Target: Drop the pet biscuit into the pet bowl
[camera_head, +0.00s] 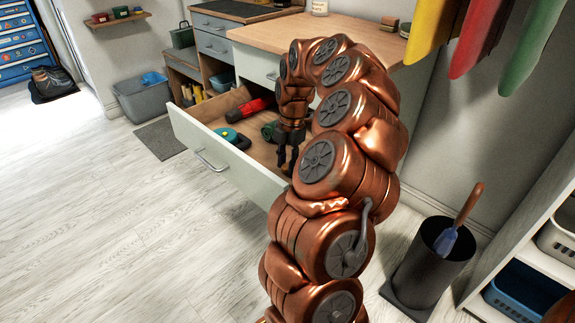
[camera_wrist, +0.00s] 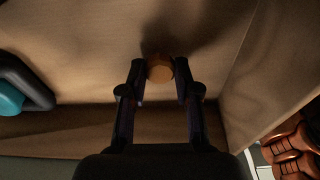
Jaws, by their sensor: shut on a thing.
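My gripper (camera_wrist: 160,75) is shut on a small round orange-brown piece, which looks like the pet biscuit (camera_wrist: 160,68), held between its fingertips. In the head view my gripper (camera_head: 287,160) points down inside the open drawer (camera_head: 205,160), near its right end. The biscuit cannot be made out in the head view. In the wrist view it is close over the brown drawer floor; whether it touches is unclear. I cannot pick out the pet bowl for certain; a blue bowl-like thing (camera_head: 222,76) sits in the cabinet's open shelf.
The drawer also holds a red tool (camera_head: 250,108), a teal and black item (camera_head: 232,138) and a dark green thing (camera_head: 268,131). A grey bin (camera_head: 145,100) stands at the back left. A black bin (camera_head: 425,262) stands right of my arm. The left floor is clear.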

